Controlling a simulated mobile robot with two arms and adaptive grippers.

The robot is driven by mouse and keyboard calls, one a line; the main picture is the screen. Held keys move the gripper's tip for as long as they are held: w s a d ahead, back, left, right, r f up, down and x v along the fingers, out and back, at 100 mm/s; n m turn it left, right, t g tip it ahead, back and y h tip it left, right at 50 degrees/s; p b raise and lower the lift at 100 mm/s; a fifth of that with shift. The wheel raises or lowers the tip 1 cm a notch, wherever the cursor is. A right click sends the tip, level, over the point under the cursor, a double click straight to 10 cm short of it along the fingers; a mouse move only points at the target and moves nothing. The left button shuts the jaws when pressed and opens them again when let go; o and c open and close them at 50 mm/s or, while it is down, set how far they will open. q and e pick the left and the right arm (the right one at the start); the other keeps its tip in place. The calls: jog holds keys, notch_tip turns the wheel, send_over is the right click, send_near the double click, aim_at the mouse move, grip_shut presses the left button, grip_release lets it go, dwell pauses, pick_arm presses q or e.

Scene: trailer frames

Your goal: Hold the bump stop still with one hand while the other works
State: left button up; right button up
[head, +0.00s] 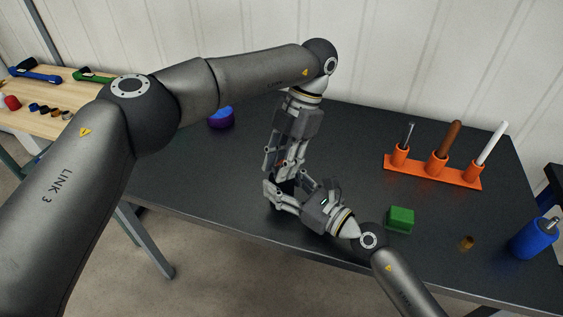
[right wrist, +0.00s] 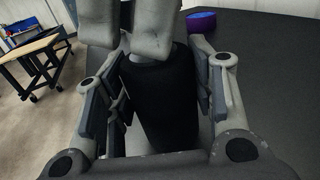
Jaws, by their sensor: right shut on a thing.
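The bump stop (right wrist: 160,105) is a black cylinder that stands between the fingers of my right gripper (right wrist: 158,100) in the right wrist view. In the head view my right gripper (head: 280,195) reaches in low from the right and is shut on it; the bump stop is mostly hidden there. My left gripper (head: 283,165) points down from above, right over the bump stop. A small orange patch shows between its fingers. In the right wrist view the left gripper's grey fingers (right wrist: 132,30) hang at the bump stop's top. I cannot tell whether they touch it or hold something.
An orange rack (head: 432,172) with several upright tools stands at the back right of the dark table. A green block (head: 400,219), a small brass piece (head: 466,243) and a blue bottle (head: 534,238) lie to the right. A purple-blue round thing (head: 221,119) is behind at the left.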

pick_arm(q)
jog(key=shift+o, duration=0.2)
jog(key=v, duration=0.7)
jog(key=shift+r, duration=0.2)
jog(key=shift+w+d, duration=0.1)
pick_arm(e)
jog(key=o, duration=1.2)
jog(key=shift+c, duration=0.2)
jog(key=shift+s+d, duration=0.1)
